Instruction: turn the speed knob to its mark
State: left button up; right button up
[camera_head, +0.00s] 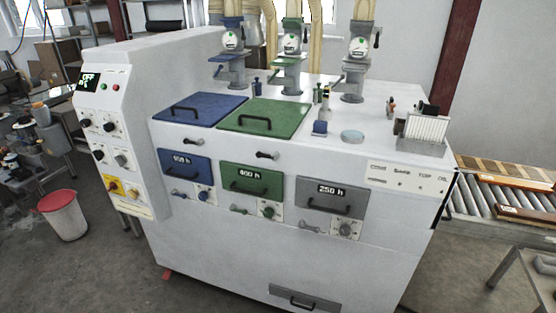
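A large white machine (250,235) stands in front of me. Its slanted control panel (125,165) on the left has a dark display (89,80) reading "OFF", small indicator buttons, several black knobs such as the upper left knob (86,123) and upper right knob (109,126), a grey knob (121,159), and a red knob on a yellow plate (113,185). A grey dial (345,229) sits on the front under the "250 h" drawer. Which knob sets the speed, and where its mark is, I cannot tell at this size. Neither gripper shows.
Blue (203,108) and green (264,117) lids with handles lie on the machine top. A red-rimmed bin (64,217) stands on the floor at left. A roller conveyor (500,195) is at right. The floor before the machine looks clear.

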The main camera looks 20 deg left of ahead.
aim_at(108, 127)
jog(key=u, duration=1.8)
jog(key=i, duration=0.5)
